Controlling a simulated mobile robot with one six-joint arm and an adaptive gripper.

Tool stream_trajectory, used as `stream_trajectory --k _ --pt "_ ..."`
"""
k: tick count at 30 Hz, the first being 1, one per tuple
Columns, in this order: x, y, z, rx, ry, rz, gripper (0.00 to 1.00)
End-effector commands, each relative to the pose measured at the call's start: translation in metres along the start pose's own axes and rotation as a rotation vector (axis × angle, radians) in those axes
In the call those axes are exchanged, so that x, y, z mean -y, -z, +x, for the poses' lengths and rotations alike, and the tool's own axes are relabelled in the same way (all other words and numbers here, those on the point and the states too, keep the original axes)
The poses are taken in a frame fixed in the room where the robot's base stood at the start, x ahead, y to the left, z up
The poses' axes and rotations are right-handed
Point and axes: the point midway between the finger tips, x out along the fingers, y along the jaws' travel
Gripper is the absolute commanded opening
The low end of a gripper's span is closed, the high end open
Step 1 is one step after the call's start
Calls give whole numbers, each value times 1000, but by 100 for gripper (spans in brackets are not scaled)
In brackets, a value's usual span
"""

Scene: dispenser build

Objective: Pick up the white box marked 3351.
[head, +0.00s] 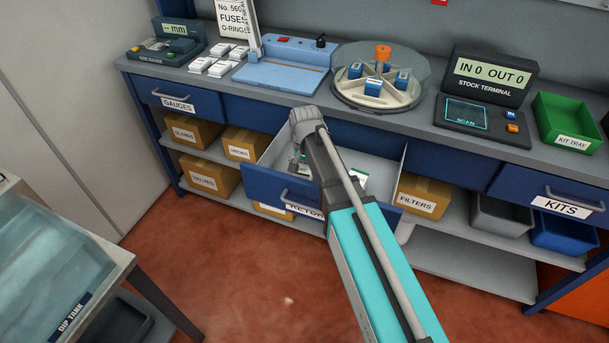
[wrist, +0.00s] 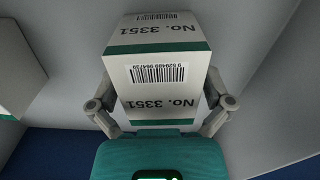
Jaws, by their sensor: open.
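The white box marked 3351 (wrist: 158,85) has a green band and a barcode, and its print is upside down in the wrist view. My gripper (wrist: 161,103) is open, with one finger on each side of the box. I cannot tell whether the fingers touch it. In the head view my gripper (head: 298,163) is down inside the open drawer (head: 385,165), partly hidden by my arm. The box marked 3351 cannot be made out there.
Another white and green box (wrist: 18,75) is at the left in the wrist view. The bench top above the drawer holds a round carousel (head: 383,95), a blue press (head: 282,65) and a stock terminal (head: 490,85). Cardboard boxes (head: 425,195) stand on the shelf below.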

Motion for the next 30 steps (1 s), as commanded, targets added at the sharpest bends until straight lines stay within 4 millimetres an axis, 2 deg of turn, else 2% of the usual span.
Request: stream_trajectory --k 21,30 --pt "1 0 4 0 0 -1 100" --pt "1 0 4 0 0 -1 44"
